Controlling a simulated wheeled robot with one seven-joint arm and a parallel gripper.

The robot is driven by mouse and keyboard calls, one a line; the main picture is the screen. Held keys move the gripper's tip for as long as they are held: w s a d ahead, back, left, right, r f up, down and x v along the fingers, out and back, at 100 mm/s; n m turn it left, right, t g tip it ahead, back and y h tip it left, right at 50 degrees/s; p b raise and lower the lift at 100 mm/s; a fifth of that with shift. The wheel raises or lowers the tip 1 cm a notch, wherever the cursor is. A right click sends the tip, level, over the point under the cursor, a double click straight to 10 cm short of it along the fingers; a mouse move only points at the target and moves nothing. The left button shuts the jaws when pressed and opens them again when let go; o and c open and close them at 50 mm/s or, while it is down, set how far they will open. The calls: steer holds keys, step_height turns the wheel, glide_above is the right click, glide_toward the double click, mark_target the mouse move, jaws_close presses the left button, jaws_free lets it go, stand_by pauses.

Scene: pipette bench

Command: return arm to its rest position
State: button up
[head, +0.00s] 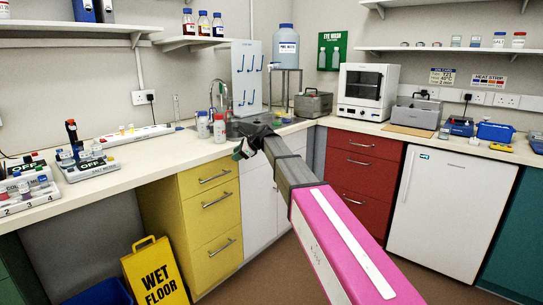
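My arm reaches from the lower right of the head view to the middle, with a pink section near me and dark grey links beyond. My gripper (240,151) is at its far end, dark and small, in front of the counter edge and sink area, above the yellow drawers. Its fingers point left and are too small to tell whether they are open or shut. I cannot tell whether anything is between them.
The counter (160,160) runs along the left and back walls. White bottles (219,128) stand just behind my gripper. Yellow drawers (210,205), red drawers (360,170) and a white fridge (450,210) sit below. A wet floor sign (155,272) stands lower left.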

steer(key=s+d+f+n+h, duration=0.35)
steer(key=s+d+f, duration=0.45)
steer(key=d+f, duration=0.4)
steer(key=s+d+f+n+g+h, duration=0.1)
steer(key=s+d+f+n+h, duration=0.2)
steer(key=s+d+f+n, duration=0.3)
steer(key=s+d+f+n+g+h, duration=0.2)
steer(key=s+d+f+n, duration=0.5)
steer(key=s+d+f, duration=0.7)
steer(key=s+d+h, duration=0.1)
steer(key=s+d, duration=0.1)
steer(key=s, duration=0.4)
steer(key=shift+s, duration=0.25)
